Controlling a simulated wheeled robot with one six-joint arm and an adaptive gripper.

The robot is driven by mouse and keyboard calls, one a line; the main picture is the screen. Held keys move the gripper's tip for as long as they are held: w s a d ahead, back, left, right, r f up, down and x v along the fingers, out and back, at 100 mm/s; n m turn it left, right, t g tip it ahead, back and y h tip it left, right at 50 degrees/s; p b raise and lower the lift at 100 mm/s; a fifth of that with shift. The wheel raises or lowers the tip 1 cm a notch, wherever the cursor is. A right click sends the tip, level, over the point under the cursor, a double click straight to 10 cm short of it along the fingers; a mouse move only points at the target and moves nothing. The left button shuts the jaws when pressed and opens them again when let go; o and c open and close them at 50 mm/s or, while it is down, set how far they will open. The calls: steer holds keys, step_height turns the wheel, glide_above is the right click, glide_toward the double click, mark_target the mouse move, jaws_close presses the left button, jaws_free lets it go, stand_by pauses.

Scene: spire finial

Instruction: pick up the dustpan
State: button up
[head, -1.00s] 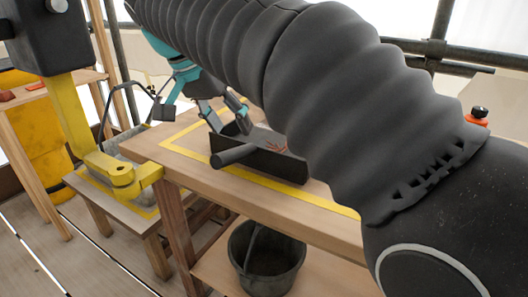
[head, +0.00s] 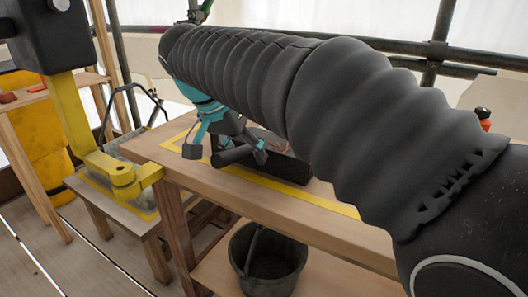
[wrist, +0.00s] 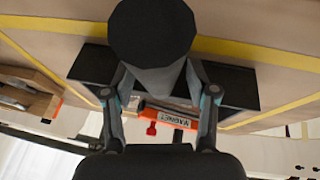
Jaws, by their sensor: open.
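The dustpan is dark grey, with a thick round handle, and lies on the wooden workbench. In the head view its dark pan (head: 288,168) shows to the right of its handle (head: 231,156). In the wrist view the blunt handle end (wrist: 153,35) is large at the top centre, with the pan (wrist: 240,85) behind it. My gripper (head: 226,152) is open at the handle, with one finger to each side of it. The wrist view also shows my gripper (wrist: 157,85) with its fingers spread around the handle. Whether they touch it I cannot tell.
The workbench (head: 320,232) has a yellow taped border. A dark bucket (head: 268,258) stands on its lower shelf. An orange item marked MAGNET (wrist: 165,115) lies beyond the pan. A low wooden stand (head: 125,222) is at left. Dark scaffold pipes run behind.

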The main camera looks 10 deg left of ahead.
jaws_close()
